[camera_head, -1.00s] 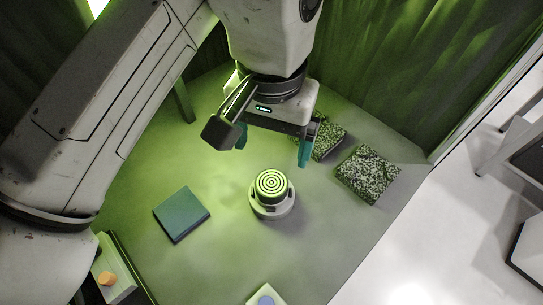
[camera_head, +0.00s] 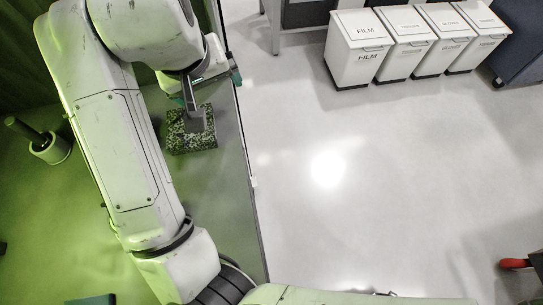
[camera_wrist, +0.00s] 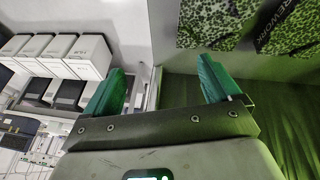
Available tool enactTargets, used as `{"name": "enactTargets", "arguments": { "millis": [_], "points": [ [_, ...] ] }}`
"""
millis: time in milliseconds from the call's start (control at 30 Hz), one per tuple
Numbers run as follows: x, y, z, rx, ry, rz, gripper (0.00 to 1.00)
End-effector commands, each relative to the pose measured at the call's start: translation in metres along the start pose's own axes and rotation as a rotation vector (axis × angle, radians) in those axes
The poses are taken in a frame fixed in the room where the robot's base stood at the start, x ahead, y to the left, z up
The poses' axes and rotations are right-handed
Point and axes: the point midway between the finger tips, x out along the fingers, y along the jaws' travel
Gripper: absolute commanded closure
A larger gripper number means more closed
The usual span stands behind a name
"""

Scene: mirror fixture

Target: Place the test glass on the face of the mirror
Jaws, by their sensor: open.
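My gripper (camera_head: 203,85) is at the right edge of the green-lit table (camera_head: 225,190), above a speckled block. In the wrist view its two green fingers (camera_wrist: 160,68) are spread with nothing between them. I cannot make out the test glass or the mirror face in either current view. A sliver of a dark teal flat piece (camera_head: 92,300) shows at the bottom left of the head view; it is cut off by the frame. The round stand with a ringed top is out of the current views.
The speckled block (camera_head: 178,140) is below my gripper; two speckled pieces (camera_wrist: 213,27) show in the wrist view. A pot (camera_head: 52,149) with a dark stick stands left. White lidded bins (camera_head: 357,60) line the back beyond the table. The pale floor (camera_head: 330,215) is open.

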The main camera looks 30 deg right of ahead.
Motion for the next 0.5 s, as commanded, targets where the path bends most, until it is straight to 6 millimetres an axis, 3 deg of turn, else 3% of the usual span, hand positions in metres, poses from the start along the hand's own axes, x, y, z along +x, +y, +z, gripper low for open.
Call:
{"name": "enactTargets", "arguments": {
  "millis": [33,100,267,367,500],
  "points": [
    [0.017,0.027,-0.002,0.014,0.023,0.039,0.1],
    [0.035,0.055,-0.004,0.019,0.052,0.072,0.1],
    [0.073,0.112,0.006,0.007,0.092,0.13,0.1],
    [0.096,0.144,0.022,-0.012,0.096,0.155,0.1],
    [0.13,0.183,0.06,-0.048,0.074,0.167,0.1]
  ]
}}
